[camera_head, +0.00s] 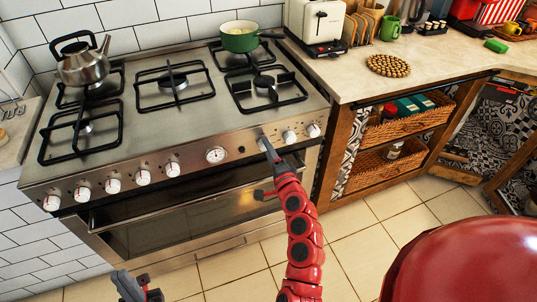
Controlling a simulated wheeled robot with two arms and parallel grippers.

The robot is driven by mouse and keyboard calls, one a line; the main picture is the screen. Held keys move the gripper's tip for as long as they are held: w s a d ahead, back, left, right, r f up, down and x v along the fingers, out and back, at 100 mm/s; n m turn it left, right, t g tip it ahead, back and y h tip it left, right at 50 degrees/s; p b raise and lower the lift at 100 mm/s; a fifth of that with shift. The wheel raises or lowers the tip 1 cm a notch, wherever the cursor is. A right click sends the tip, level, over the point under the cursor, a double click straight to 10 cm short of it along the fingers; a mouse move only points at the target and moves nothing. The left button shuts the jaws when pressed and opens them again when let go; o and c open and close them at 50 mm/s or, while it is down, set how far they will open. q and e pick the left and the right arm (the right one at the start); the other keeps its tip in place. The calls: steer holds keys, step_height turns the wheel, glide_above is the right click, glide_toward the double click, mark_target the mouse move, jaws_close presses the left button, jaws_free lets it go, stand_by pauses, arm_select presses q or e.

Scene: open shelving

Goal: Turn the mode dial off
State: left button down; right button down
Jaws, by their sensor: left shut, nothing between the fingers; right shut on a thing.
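The stove's front panel (195,165) carries a row of white control dials. Several dials, such as one dial (143,177), are left of the round gauge (216,154), and two dials, a nearer one (289,137) and an end one (313,130), are at the right end. My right gripper (264,144) is at the panel between the gauge and those two dials, shut on a dial there that it mostly hides. The dial's marking and setting cannot be read. My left gripper (125,283) is low at the bottom left, shut and empty, away from the panel.
The oven door handle (185,205) runs below the panel. A kettle (83,62) and a green pot (239,37) stand on the hob. A toaster (317,22) and a trivet (388,65) are on the right counter. The tiled floor (350,245) in front is clear.

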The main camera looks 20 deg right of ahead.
steer(key=n+b, duration=0.2)
steer(key=n, duration=0.2)
steer(key=shift+n, duration=0.4)
stand_by(0.4)
steer(key=shift+c, duration=1.8)
jaws_free()
steer(key=shift+a, duration=0.1)
steer(key=shift+s, duration=0.1)
steer(key=s+p, duration=0.2)
steer(key=s, duration=1.5)
steer(key=shift+s, duration=0.15)
